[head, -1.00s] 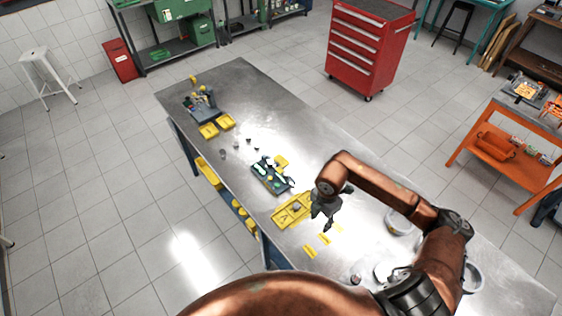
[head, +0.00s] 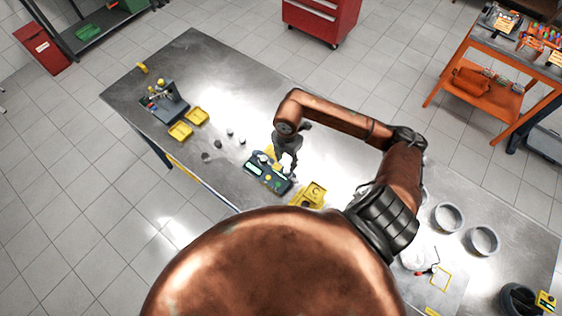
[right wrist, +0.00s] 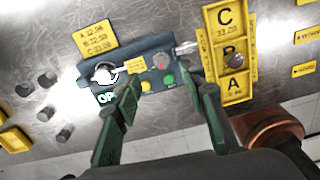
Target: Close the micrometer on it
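The micrometer (head: 256,177) is a dark teal bench unit on the steel table. In the right wrist view the micrometer (right wrist: 148,60) shows a green display, red and green buttons, and a metal spindle at its right end. A pale round metal piece (right wrist: 104,73) sits at its left part; I cannot tell whether the jaws touch it. My right gripper (head: 286,168) is above the unit. In the right wrist view its two green fingers (right wrist: 160,80) are apart, with the button panel between their tips and nothing held. My left gripper is not in view.
A yellow tray (right wrist: 222,15) marked C, B and A lies right of the micrometer, with a small grey cylinder (right wrist: 237,62) in it. A yellow number card (right wrist: 96,38) stands behind. Several dark cylinders (right wrist: 46,80) are on the left. Grey rings (head: 447,217) stand further right.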

